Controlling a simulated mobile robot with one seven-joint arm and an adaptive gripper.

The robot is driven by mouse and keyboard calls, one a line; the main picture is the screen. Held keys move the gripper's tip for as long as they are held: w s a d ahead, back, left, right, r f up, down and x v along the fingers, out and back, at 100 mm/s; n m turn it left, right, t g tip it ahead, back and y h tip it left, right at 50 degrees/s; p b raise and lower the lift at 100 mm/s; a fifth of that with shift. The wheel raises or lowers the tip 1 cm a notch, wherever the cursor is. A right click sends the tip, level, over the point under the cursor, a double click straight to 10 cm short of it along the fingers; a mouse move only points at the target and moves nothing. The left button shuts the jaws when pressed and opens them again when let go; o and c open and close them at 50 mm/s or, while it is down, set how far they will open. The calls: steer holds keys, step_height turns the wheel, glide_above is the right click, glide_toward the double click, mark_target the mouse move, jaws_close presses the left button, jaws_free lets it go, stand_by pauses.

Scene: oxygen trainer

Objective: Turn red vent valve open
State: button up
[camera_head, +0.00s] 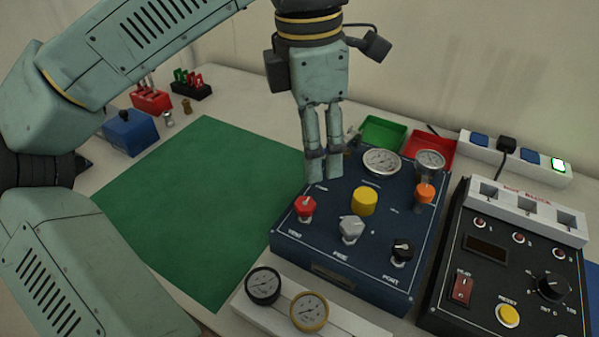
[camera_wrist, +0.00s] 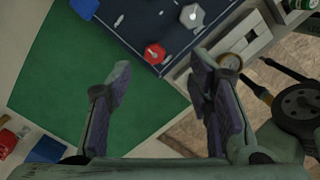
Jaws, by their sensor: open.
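The red vent valve (camera_head: 305,206) is a small red knob at the left front of the dark blue panel (camera_head: 330,250), by the label VENT. In the wrist view the red knob (camera_wrist: 154,53) shows beyond the gap between my fingers, close to the panel's edge. My gripper (camera_head: 323,165) points down over the panel's back left part, behind and above the red knob. In the wrist view my gripper (camera_wrist: 160,78) is open, its two dark finger pads apart with nothing between them. It appears clear of the knob.
A grey knob (camera_head: 351,230), black knob (camera_head: 402,250), yellow knob (camera_head: 364,201) and orange knob (camera_head: 424,193) share the panel. Two gauges lie on a white block (camera_head: 270,315) in front. A black control box (camera_head: 510,270) stands right. The green mat (camera_head: 190,200) is bare.

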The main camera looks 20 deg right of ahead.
mark_target(305, 203)
steer(key=shift+y, duration=0.5)
steer(key=f, duration=0.3)
steer(key=f+p, duration=0.1)
steer(key=f, duration=0.3)
steer(key=a+f, duration=0.1)
steer(key=f, duration=0.2)
steer(key=shift+w+f+p, duration=0.35)
steer(key=shift+w+f, duration=0.05)
jaws_close()
